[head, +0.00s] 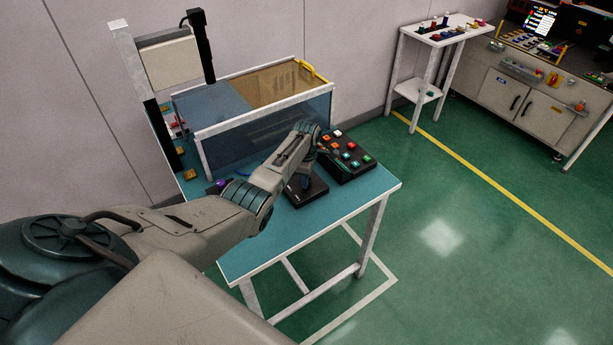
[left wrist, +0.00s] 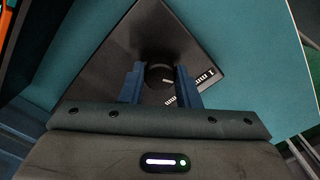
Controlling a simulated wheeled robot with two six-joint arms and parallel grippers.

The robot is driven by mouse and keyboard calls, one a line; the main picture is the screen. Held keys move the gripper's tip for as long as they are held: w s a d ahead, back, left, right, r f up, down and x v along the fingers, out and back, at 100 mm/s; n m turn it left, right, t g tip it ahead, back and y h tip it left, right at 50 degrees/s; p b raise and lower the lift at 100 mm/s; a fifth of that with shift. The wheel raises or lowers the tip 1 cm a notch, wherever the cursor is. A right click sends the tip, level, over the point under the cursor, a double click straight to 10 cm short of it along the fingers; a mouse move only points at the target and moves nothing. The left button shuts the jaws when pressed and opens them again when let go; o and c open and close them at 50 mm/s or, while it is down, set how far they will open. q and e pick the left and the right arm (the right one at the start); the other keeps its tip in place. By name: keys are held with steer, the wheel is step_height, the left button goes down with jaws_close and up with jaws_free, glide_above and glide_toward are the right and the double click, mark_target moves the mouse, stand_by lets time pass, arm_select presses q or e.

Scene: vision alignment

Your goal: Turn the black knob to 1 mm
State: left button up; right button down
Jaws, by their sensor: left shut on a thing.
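The black knob (left wrist: 158,76) sits on a dark square plate (left wrist: 135,48) with white scale markings (left wrist: 195,88) to the lower right of the knob. My right gripper is not in view.
A black box with coloured buttons (head: 347,158) stands beside the plate on the teal table (head: 265,243). A glass-walled case (head: 235,140) stands behind. The table's front part is clear. A small white table (head: 450,38) stands farther off.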

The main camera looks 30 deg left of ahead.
arm_select(q)
steer(key=shift+w+a+r, duration=0.1)
steer(key=shift+r, duration=0.05)
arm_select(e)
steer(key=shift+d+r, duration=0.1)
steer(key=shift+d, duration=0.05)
arm_select(q)
steer(key=o, duration=1)
steer(key=shift+c, duration=0.2)
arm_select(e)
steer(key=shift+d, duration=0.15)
arm_select(q)
step_height(320, 180, up, 11)
steer(key=b, duration=0.2)
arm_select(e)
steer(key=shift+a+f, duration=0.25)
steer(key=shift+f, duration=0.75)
arm_select(q)
steer(key=shift+f, duration=0.2)
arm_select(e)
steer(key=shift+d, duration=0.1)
